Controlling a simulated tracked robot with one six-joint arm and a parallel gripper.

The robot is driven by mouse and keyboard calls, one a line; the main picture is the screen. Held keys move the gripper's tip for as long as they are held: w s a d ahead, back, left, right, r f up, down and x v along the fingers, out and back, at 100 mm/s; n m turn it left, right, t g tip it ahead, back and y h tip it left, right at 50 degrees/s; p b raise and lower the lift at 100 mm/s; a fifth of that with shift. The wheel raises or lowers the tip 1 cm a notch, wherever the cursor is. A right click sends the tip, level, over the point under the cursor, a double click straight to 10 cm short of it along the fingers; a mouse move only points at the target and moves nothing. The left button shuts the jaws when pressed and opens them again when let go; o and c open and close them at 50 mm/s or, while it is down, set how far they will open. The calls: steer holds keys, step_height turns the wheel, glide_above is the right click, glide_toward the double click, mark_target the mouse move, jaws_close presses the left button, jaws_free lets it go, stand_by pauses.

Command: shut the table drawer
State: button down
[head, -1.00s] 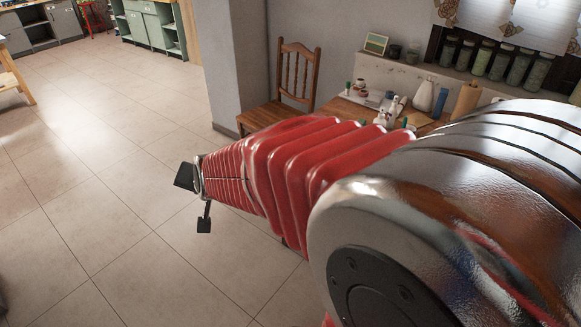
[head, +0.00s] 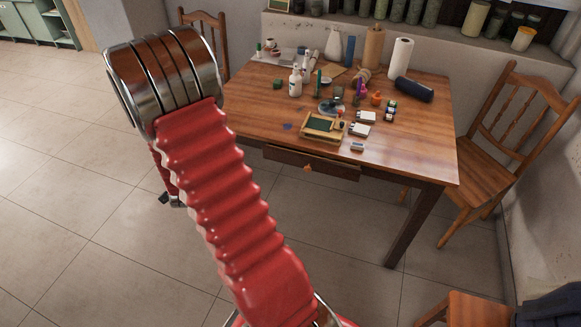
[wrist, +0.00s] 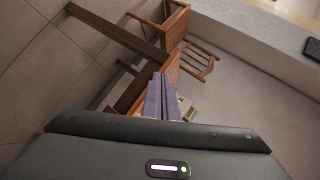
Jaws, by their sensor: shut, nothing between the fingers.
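The wooden table (head: 415,151) stands right of centre in the head view. Its drawer (head: 330,169) shows under the near edge, with an orange knob (head: 308,168). The drawer front seems to stand a little out from the table edge; how far is hard to tell. My gripper (head: 172,200) is mostly hidden behind my red arm, low and left of the table, apart from the drawer. In the wrist view my gripper's purple fingers (wrist: 161,98) are together with nothing between them. Tilted brown furniture shows beyond them; I cannot make out the drawer there.
Bottles, paper rolls and small craft items cover much of the tabletop. One chair (head: 478,158) stands right of the table, another (head: 205,30) behind at left. A wooden seat (head: 475,309) is at the bottom right. The tiled floor (head: 60,200) at left is clear.

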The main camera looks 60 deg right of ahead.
mark_target(294, 160)
steer(key=s+d+f+m+g+h, duration=0.3)
steer(key=s+f, duration=0.5)
steer(key=s, duration=0.3)
steer(key=s+d+f+m+g+h, duration=0.2)
steer(key=s+d+f+m+h, duration=0.3)
steer(key=s, duration=0.7)
steer(key=d+f+m, duration=0.2)
steer(key=d+f, duration=0.1)
steer(key=shift+s+d+g+h, duration=0.2)
steer(key=shift+d+g+h, duration=0.2)
steer(key=shift+d, duration=0.1)
steer(key=d, duration=0.4)
steer(key=w+d, duration=0.1)
steer(key=d, duration=0.4)
steer(key=w+d, duration=0.1)
steer(key=d, duration=0.3)
steer(key=shift+w+d, duration=0.1)
steer(key=shift+d, duration=0.25)
